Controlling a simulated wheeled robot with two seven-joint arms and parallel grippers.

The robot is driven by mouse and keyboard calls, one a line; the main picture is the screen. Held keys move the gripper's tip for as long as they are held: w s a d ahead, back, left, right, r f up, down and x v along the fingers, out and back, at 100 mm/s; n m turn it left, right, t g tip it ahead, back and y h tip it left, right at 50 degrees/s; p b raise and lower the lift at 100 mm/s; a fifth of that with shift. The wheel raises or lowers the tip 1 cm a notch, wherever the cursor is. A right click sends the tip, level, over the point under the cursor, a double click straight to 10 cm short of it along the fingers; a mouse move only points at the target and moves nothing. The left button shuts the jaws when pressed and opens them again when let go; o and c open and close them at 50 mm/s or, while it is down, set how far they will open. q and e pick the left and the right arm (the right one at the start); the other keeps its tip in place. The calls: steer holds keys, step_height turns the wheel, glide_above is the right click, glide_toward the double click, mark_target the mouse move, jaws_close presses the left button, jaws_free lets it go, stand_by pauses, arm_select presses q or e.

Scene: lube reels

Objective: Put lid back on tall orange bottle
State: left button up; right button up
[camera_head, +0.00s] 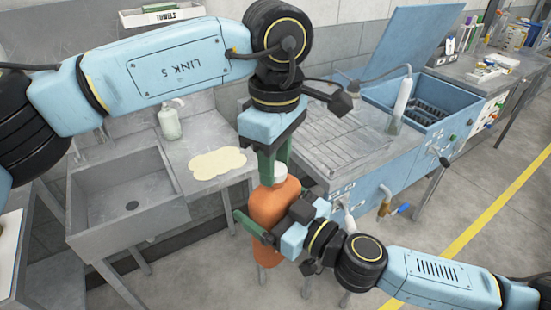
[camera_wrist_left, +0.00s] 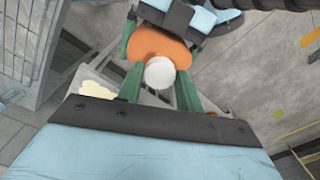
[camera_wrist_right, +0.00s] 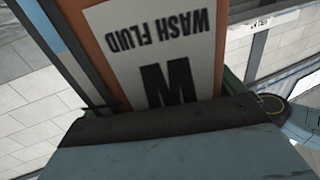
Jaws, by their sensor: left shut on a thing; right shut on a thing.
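The tall orange bottle (camera_head: 274,204) is upright in the middle of the head view. My right gripper (camera_head: 262,222) is shut around its body from the right. Its label, reading "WASH FLUID" (camera_wrist_right: 160,30), fills much of the right wrist view. The white lid (camera_head: 280,171) is at the bottle's top, between the green fingers of my left gripper (camera_head: 273,166), which reaches down from above. In the left wrist view the lid (camera_wrist_left: 160,72) lies over the orange shoulder of the bottle (camera_wrist_left: 160,46). Whether the lid is seated on the neck cannot be told.
A sink (camera_head: 125,200) stands at left, with a soap bottle (camera_head: 170,120) and a pale yellow puddle (camera_head: 217,163) on the counter. A blue washer with its lid raised (camera_head: 410,40) and a grated metal top (camera_head: 335,130) stands behind at right. Open floor lies at right.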

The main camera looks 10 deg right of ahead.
arm_select(q)
steer(key=o, duration=1.1)
steer(key=shift+r, duration=0.15)
steer(key=shift+r, duration=2.15)
steer(key=shift+c, duration=0.2)
steer(key=n, duration=0.2)
steer(key=r+n, duration=0.1)
steer(key=n, duration=0.2)
steer(key=shift+r+n, duration=0.3)
steer(key=n, duration=0.2)
steer(key=r+n, duration=0.1)
steer(key=n, duration=0.1)
steer(key=r+n, duration=0.1)
steer(key=n, duration=0.1)
steer(key=shift+n, duration=0.4)
steer(key=shift+f, duration=0.1)
